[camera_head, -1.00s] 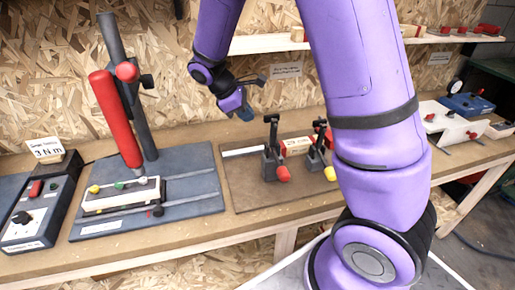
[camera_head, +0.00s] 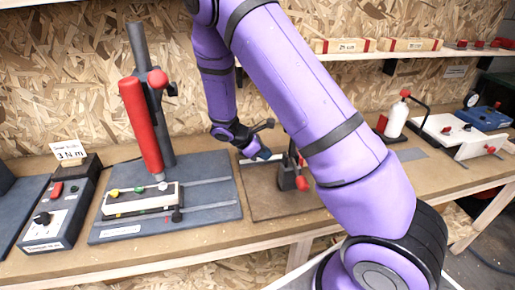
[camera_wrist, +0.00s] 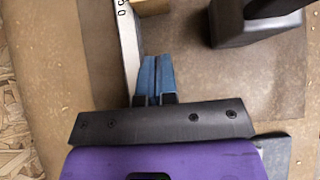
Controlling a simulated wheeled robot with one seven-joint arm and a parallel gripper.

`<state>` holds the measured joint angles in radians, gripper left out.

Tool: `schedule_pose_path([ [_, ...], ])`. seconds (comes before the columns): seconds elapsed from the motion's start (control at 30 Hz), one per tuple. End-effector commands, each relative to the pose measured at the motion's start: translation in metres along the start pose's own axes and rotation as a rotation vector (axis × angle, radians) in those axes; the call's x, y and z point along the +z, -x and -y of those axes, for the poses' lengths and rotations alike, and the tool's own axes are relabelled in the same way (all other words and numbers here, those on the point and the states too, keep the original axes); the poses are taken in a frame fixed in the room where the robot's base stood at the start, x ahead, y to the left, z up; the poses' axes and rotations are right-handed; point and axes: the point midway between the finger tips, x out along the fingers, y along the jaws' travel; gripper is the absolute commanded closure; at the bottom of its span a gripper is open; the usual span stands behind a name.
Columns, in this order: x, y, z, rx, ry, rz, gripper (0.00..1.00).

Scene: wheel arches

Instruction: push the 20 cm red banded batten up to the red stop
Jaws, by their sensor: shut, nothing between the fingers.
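My gripper (camera_head: 263,154) is shut and empty, low over the brown board (camera_head: 262,196) in the head view. In the wrist view its blue fingertips (camera_wrist: 157,60) point up the picture, beside a white fence strip (camera_wrist: 130,45) with black figures. A pale wooden block end (camera_wrist: 151,6) shows at the top edge, just ahead of the fingertips with a small gap. It may be the batten's end; no red band shows on it there. In the head view my arm hides that spot, and no red stop can be made out.
A toggle clamp with a red tip (camera_head: 302,183) stands on the board; its dark base (camera_wrist: 225,25) is right of the fingertips. Two red-ended battens (camera_head: 345,45) (camera_head: 409,44) lie on the shelf. A grey fixture (camera_head: 219,207) with a red lever stands to the left.

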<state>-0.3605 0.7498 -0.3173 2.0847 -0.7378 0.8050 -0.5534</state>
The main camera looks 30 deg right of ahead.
Motion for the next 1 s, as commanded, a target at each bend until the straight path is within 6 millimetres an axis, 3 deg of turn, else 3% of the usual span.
schedule_pose_path([
  [0.17,0.0,-0.034,0.001,-0.004,0.001,0.003,1.0],
  [0.4,0.022,-0.054,0.0,0.0,-0.001,0.0,1.0],
  [1.0,0.034,-0.065,0.0,-0.001,-0.002,0.0,1.0],
])
